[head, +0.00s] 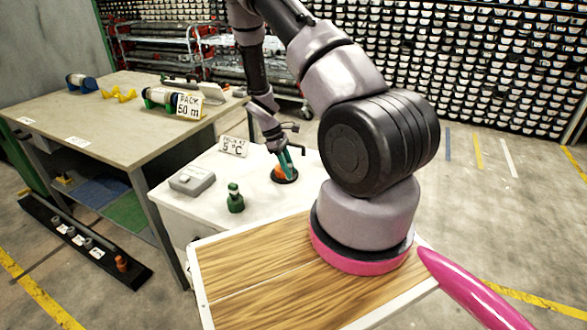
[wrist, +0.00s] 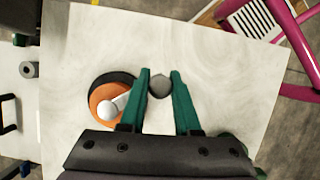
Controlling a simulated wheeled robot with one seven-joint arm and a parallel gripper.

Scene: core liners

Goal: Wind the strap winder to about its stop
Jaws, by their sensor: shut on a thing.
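The strap winder (head: 279,171) is an orange disc on a black round base, on the white-topped cabinet. In the wrist view the winder (wrist: 97,110) lies left of my fingers, with a pale crank arm (wrist: 113,107) on its face running toward the left finger. My gripper (wrist: 160,82) has green fingers, closed around a round grey knob (wrist: 160,88), which seems to be the crank's handle; the left finger hides the join. In the head view my gripper (head: 286,160) is down at the winder and partly covers it.
On the same white top (head: 262,208) stand a grey box (head: 192,180), a green bottle-like item (head: 235,199) and a sign (head: 233,147) reading 5 °C. A larger workbench (head: 110,125) with reels stands to the left. My wooden deck is in front.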

